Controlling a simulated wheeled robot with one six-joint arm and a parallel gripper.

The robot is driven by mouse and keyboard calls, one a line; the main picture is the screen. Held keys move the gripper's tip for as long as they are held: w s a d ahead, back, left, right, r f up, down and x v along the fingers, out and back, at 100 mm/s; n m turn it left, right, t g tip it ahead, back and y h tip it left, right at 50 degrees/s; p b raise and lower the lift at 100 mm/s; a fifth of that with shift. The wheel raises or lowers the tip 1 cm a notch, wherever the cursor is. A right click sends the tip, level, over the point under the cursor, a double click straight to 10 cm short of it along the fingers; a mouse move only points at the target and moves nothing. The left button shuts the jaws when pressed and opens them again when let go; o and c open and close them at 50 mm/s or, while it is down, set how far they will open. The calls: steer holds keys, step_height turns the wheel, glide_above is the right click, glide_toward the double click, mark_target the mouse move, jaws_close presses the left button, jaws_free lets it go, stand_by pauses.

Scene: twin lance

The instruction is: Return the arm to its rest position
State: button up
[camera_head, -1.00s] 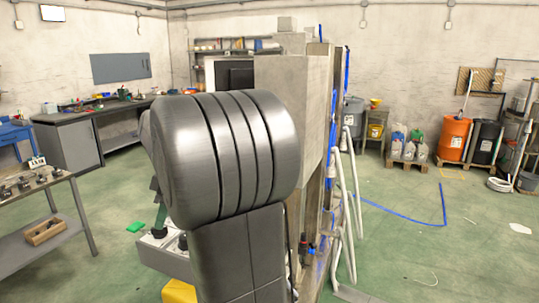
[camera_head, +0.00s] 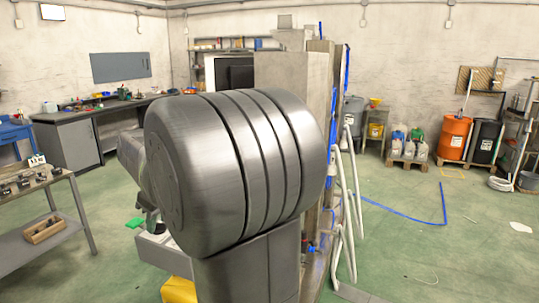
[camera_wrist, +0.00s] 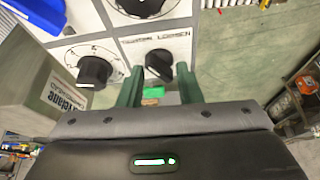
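My gripper (camera_wrist: 160,70) shows in the wrist view with its two green fingers apart and nothing held between them. A control panel (camera_wrist: 112,45) with black knobs lies beyond the fingertips. One black knob (camera_wrist: 158,64) appears between the fingertips, under partly covered lettering; I cannot tell how far off it is. Another knob (camera_wrist: 95,71) with a dial is to the left. In the head view my large grey arm link fills the middle and hides most of my gripper and the machine behind it.
A grey machine (camera_head: 290,85) stands right behind my arm. A metal table (camera_head: 50,240) with a wooden box (camera_head: 43,230) is at left, a workbench (camera_head: 66,144) behind it. White hoses (camera_head: 349,200) hang at the machine's right. Green floor is open on the right.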

steer(key=m+b, duration=0.1)
steer(key=m, duration=0.1)
steer(key=m+t+h+b, duration=0.1)
steer(key=m, duration=0.2)
steer(key=shift+s+a+f+t, duration=0.1)
steer(key=shift+s+a+t, duration=0.05)
steer(key=shift+t, duration=0.15)
steer(key=shift+v, duration=3.1)
